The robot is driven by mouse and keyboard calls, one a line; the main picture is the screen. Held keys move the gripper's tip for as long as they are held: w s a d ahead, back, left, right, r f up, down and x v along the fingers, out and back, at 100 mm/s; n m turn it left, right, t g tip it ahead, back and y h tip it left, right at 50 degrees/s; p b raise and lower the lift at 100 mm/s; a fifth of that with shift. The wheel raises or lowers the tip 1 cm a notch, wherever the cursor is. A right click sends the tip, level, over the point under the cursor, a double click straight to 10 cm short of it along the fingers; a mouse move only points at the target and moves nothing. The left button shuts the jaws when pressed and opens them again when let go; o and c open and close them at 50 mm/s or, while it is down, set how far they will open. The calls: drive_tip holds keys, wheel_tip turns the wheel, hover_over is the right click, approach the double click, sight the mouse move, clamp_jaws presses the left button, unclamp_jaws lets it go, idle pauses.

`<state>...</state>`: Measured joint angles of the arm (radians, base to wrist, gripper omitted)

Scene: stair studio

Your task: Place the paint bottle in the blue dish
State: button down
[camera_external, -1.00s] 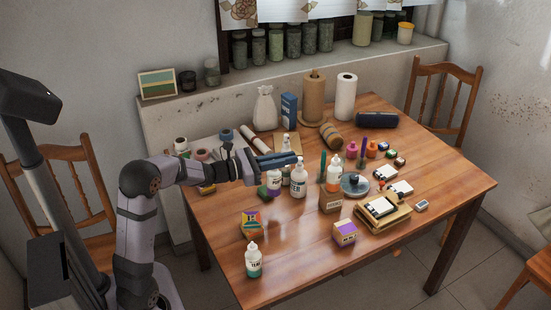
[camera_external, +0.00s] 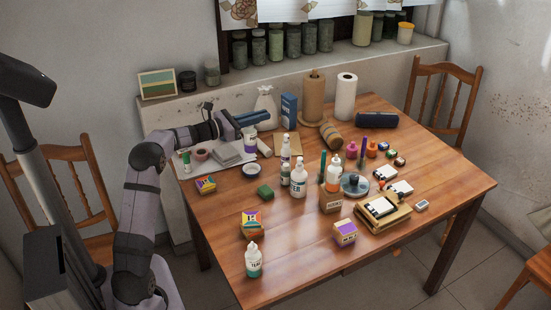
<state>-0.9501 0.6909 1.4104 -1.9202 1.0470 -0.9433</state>
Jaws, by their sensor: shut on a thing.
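My gripper (camera_external: 252,120) is at the back left of the table, with its blue fingers shut on a white paint bottle with a purple label (camera_external: 250,142). The bottle hangs roughly upright below the fingers; whether its base touches anything is hard to tell. A round blue-grey dish (camera_external: 347,192) lies right of the table's middle, with a dark item in it. The dish is well to the right and nearer the front than my gripper.
White bottles (camera_external: 299,184), a small green-labelled bottle (camera_external: 285,176) and an orange bottle (camera_external: 333,174) stand between my gripper and the dish. A small pale dish (camera_external: 251,170) lies in front of the gripper. A teal-labelled bottle (camera_external: 254,262) stands at the front.

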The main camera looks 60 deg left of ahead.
wheel_tip(320, 180, down, 10)
idle(0.9)
drive_tip(key=shift+f, duration=0.15)
drive_tip(key=c, duration=2.2)
unclamp_jaws()
drive_tip(key=o, duration=0.4)
drive_tip(key=shift+c, duration=0.2)
